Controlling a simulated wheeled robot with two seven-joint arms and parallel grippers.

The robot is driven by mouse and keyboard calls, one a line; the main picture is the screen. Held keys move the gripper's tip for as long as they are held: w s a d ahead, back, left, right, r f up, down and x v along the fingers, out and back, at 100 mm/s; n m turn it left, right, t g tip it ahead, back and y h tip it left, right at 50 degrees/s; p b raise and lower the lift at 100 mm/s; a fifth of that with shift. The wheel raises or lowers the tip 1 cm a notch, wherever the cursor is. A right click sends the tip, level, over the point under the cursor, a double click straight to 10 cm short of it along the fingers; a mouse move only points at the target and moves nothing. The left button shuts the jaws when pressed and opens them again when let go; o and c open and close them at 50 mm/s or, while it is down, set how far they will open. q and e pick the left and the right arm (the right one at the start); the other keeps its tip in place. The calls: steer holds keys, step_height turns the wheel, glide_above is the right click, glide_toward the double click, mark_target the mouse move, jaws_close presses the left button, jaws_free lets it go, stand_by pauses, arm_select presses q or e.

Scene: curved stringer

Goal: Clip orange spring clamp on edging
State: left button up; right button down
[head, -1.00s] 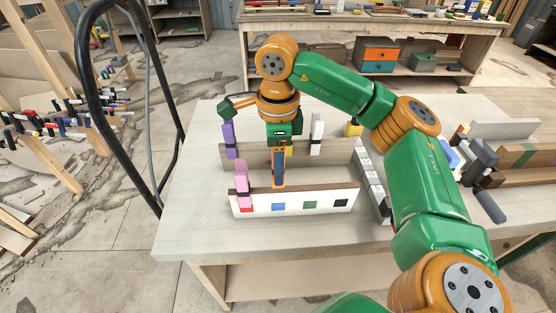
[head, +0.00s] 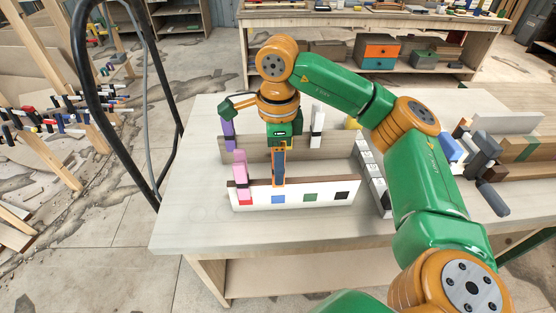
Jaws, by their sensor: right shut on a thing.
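My right gripper (head: 279,142) points down over the table, shut on the orange spring clamp (head: 279,166). The clamp is upright, orange with a dark blue-grey middle. Its lower end overlaps the top edge of the front edging board (head: 323,196) in the head view, above the blue square (head: 278,199). I cannot tell whether its jaws straddle the board. The board's white face carries red, blue, green and black squares. A pink clamp (head: 240,172) sits on the board above the red square. My left gripper is not in view.
Behind stands a longer brown board (head: 343,140) with a purple clamp (head: 228,131) and a white clamp (head: 317,122) on it. A row of pale blocks (head: 374,182) lies at right. Grey tools (head: 482,158) lie further right. The tabletop's front left (head: 195,215) is clear.

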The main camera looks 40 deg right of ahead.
steer(key=shift+f+b, duration=0.5)
steer(key=shift+f, duration=0.25)
steer(key=shift+f, duration=0.1)
steer(key=shift+f+b, duration=0.45)
steer(key=shift+f, duration=0.1)
steer(key=shift+f+b, duration=0.45)
steer(key=shift+c, duration=0.5)
jaws_free()
steer(key=shift+r, duration=0.15)
